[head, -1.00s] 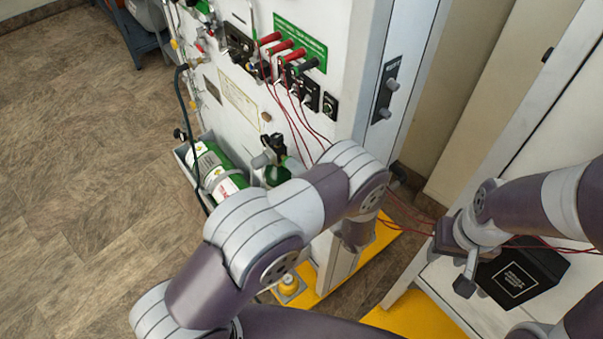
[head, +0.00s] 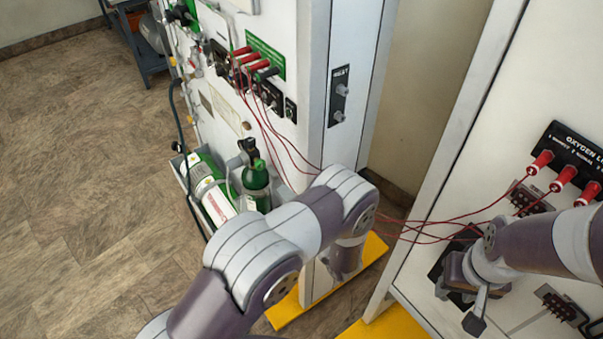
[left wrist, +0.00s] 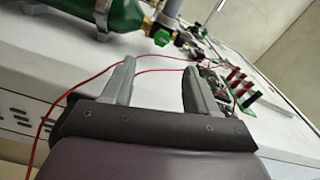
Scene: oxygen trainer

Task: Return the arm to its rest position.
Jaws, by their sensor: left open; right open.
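My left arm (head: 245,255) comes in from the lower left and bends over in front of the white trainer panel. Its gripper (head: 343,262) hangs beyond the wrist, partly hidden, above the yellow base. In the left wrist view the two grey fingers (left wrist: 160,82) stand apart with nothing held, and red wires pass behind them. My right gripper (head: 459,305) is open in front of the right-hand white panel (head: 425,285), close to a black box partly hidden behind it. I cannot tell whether it touches anything.
Red wires (head: 415,222) run between the panels, passing close to both arms. Red plugs (head: 562,178) sit in a black plate at right. A yellow base (head: 288,312) lies below; the floor at left is clear.

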